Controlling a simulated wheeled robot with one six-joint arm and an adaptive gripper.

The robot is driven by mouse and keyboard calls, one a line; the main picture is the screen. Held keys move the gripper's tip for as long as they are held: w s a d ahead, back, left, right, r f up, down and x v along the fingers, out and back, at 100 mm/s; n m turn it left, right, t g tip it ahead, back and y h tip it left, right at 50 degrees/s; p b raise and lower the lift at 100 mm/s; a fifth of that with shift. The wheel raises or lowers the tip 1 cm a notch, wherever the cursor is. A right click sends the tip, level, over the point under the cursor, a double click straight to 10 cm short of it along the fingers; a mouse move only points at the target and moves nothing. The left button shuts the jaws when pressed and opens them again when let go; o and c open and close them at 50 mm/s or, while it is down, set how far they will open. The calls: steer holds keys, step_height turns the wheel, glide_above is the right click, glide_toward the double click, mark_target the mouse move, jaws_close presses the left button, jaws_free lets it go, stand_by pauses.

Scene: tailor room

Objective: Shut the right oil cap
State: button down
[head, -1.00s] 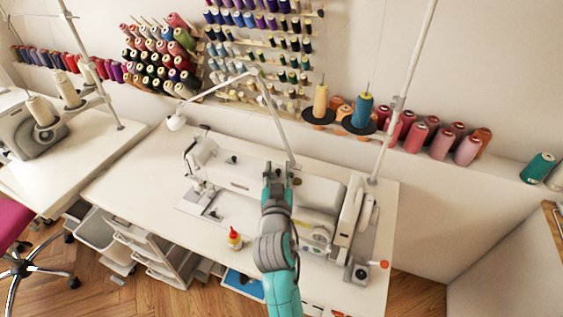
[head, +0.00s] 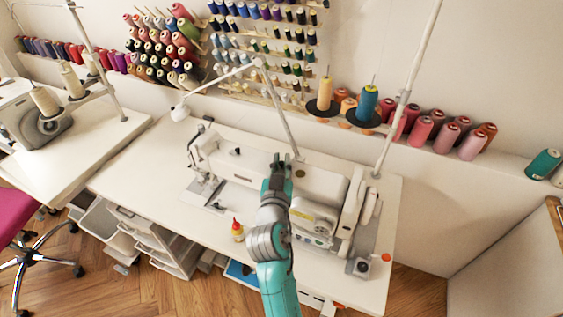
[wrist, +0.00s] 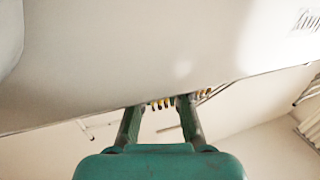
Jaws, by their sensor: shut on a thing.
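The white sewing machine (head: 323,183) stands on the white table. My gripper (head: 281,161) is at the top of the machine's arm, right of its middle. It is shut on what appears to be the right oil cap, which its fingers hide in the head view. A small dark cap (head: 237,151) stands up on the machine's top further left. In the wrist view the fingers (wrist: 160,106) reach up to the edge of the machine's white body (wrist: 150,55). I cannot make out the cap between them or its angle.
A red-topped oil bottle (head: 238,231) stands on the table (head: 150,165) in front of the machine. A lamp arm (head: 276,108) and a thread stand pole (head: 397,115) rise behind it. A ledge with pink spools (head: 420,130) runs along the wall. The table's left part is clear.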

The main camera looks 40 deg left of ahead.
mark_target(281, 162)
steer(key=m+t+h, duration=0.1)
steer(key=m+h, duration=0.1)
steer(key=h, duration=0.1)
steer(key=m+t+h, duration=0.1)
steer(key=m+h, duration=0.1)
steer(key=h, duration=0.1)
steer(key=shift+a, duration=0.15)
steer(key=shift+m+h, duration=1.8)
steer(key=shift+h, duration=1.3)
steer(key=c, duration=1.2)
jaws_free()
step_height(281, 162, up, 10)
